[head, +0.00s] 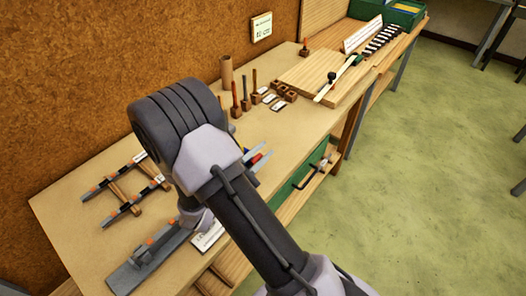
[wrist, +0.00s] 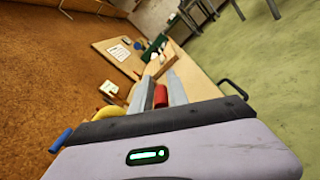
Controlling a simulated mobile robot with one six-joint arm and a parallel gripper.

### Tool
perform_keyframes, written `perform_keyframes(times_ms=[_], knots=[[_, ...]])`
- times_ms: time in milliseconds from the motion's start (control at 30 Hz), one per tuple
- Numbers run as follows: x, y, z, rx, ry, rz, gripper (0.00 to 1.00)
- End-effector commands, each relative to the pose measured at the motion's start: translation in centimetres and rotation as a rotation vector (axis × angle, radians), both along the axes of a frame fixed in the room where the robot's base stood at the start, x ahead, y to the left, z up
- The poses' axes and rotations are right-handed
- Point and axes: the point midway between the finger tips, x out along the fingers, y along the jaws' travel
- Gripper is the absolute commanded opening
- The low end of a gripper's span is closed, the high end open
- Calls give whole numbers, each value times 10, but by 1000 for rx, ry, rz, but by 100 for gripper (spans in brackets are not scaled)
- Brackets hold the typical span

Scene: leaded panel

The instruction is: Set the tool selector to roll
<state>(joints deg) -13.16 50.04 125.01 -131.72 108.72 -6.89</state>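My gripper (wrist: 160,82) shows in the wrist view as two grey fingers standing apart, with a red cylinder (wrist: 160,96) between them near the base. I cannot tell whether the fingers touch it. A yellow part (wrist: 110,112) and a blue rod (wrist: 61,140) stick out to the left behind the dark edge of my wrist housing. A small green lit window (wrist: 148,155) is on that housing. In the head view my gripper (head: 258,158) is partly hidden by my arm, above the bench's front edge. I cannot make out a tool selector or its setting for sure.
The bench (head: 150,165) carries a lead rack (head: 125,190) at left and upright tools (head: 240,98) in wooden blocks. A wooden board (head: 315,75) with a light bar lies farther back. A small plate (head: 261,27) hangs on the brown wall.

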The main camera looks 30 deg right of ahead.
Motion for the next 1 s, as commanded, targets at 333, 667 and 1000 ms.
perform_keyframes(times_ms=[333, 667, 1000], knots=[[0, 0, 0, 1, 0, 1, 36], [-18, 2, -21, 127, -343, 4, 36], [-50, 92, -10, 124, -335, 5, 36]])
